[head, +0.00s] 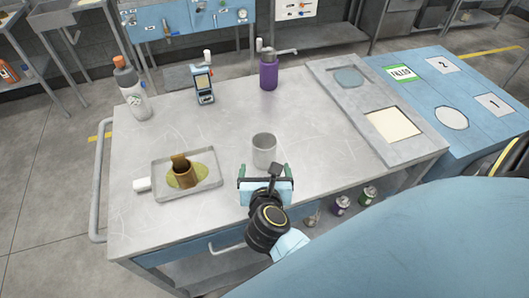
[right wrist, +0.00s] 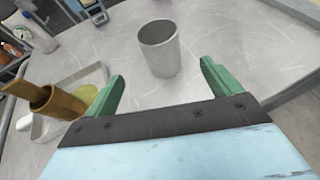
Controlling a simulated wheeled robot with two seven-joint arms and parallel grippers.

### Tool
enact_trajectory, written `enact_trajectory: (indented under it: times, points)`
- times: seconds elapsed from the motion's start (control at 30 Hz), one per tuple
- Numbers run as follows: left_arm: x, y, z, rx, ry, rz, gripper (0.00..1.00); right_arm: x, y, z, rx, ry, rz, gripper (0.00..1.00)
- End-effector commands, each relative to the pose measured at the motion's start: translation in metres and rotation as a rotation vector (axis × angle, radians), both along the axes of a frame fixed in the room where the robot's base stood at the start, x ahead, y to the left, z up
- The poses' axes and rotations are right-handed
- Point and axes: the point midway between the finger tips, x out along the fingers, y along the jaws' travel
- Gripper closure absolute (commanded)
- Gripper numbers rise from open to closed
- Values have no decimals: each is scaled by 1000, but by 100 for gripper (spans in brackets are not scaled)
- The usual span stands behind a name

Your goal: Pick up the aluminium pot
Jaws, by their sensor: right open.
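The aluminium pot (head: 264,151) is a plain grey cylinder, open at the top, standing upright on the metal table (head: 200,125). My right gripper (head: 264,170) is open, on the near side of the pot. In the right wrist view the pot (right wrist: 160,47) stands beyond the two green fingertips (right wrist: 161,72), roughly centred between them and not gripped. The gap between the fingers is empty. My left gripper is not in view.
A tray (head: 207,191) with a brown cup (head: 183,174) in a yellowish puddle lies left of the pot. A white-grey bottle (head: 133,95), a handheld device (head: 204,88) and a purple bottle (head: 268,72) stand farther back. A grey panel (head: 345,100) lies at right.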

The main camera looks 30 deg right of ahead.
Motion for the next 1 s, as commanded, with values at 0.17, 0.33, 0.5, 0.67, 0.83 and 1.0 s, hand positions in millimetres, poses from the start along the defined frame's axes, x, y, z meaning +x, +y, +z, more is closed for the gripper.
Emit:
enact_trajectory:
  times: [0.17, 0.33, 0.5, 0.67, 0.83, 1.0]
  points:
    - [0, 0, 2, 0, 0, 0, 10, 28, -18, -12, -3, -1, 0, 11]
    - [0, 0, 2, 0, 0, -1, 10, 50, -31, -23, -3, 0, -1, 11]
    - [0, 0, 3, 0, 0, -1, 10, 59, -37, -28, -3, -1, 0, 11]
    - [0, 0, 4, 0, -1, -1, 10, 71, -46, -34, -6, -1, 0, 11]
    - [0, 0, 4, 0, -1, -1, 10, 90, -56, -45, -6, -1, 1, 11]
    - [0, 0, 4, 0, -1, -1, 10, 98, -61, -50, -4, 0, 0, 11]
